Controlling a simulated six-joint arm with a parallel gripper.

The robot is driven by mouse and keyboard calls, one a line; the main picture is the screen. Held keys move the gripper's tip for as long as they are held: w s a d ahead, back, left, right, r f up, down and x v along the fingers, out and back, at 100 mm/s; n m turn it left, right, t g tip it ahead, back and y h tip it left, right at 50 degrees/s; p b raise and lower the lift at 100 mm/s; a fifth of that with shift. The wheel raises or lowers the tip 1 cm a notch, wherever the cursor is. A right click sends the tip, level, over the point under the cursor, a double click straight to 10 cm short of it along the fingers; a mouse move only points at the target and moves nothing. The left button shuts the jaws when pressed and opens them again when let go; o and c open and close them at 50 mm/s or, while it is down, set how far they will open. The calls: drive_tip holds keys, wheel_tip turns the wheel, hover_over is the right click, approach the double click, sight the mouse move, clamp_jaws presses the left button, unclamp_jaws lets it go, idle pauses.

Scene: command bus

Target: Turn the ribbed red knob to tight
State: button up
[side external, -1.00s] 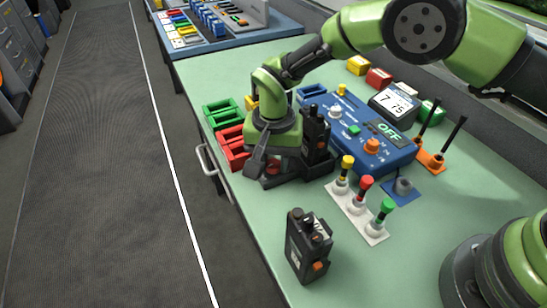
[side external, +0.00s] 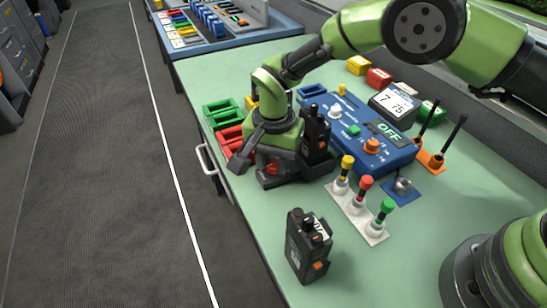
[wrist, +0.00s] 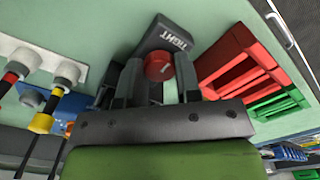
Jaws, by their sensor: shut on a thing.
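The red knob (wrist: 158,67) sits between the two dark fingers of my gripper (wrist: 160,82) in the wrist view. My gripper is shut on it from both sides. The knob's ribs are too small to make out. A dark block (wrist: 163,36) beside the knob bears the word TIGHT, upside down in this view. In the side external view my gripper (side external: 262,166) points down at the bench, and only a bit of the red knob (side external: 273,169) shows low between its parts. The knob's pointer or turn angle cannot be told.
Red trays (side external: 230,138) and green trays (side external: 219,108) stand close to my gripper. A black radio (side external: 316,133) stands just right of it, another (side external: 308,246) at the front. A blue control box (side external: 355,128) and a white plate with capped posts (side external: 358,212) lie right.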

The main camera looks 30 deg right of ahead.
sight(274, 163)
drive_tip(key=o, duration=0.9)
wheel_tip(274, 163, up, 10)
